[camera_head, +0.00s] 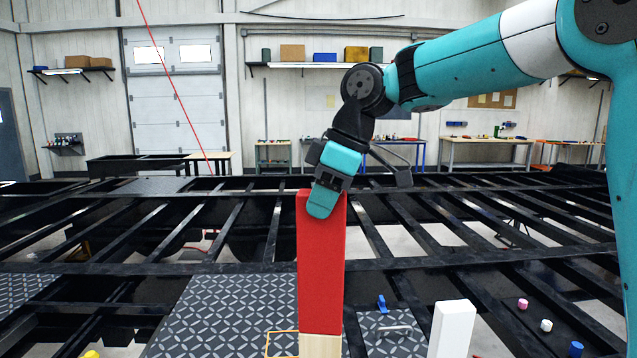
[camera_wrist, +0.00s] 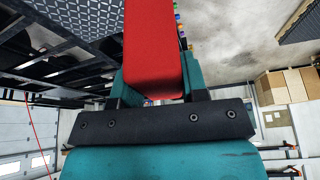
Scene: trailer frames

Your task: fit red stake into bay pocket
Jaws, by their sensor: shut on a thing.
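The red stake (camera_head: 321,265) stands close to upright in the head view, with a pale wooden lower end (camera_head: 320,346) cut off by the bottom edge. My gripper (camera_head: 322,203) is shut on its top end. In the wrist view, the red stake (camera_wrist: 153,45) runs up and out of the picture between the two fingers of my gripper (camera_wrist: 157,92). A thin yellow outline (camera_head: 267,345) shows beside and partly behind the wooden end; it may mark the bay pocket. The pocket opening itself is hidden, and I cannot tell whether the stake's foot is in it.
Black trailer beams (camera_head: 160,263) with open gaps stretch across the view. Diamond-plate panels (camera_head: 225,315) lie left of the stake.

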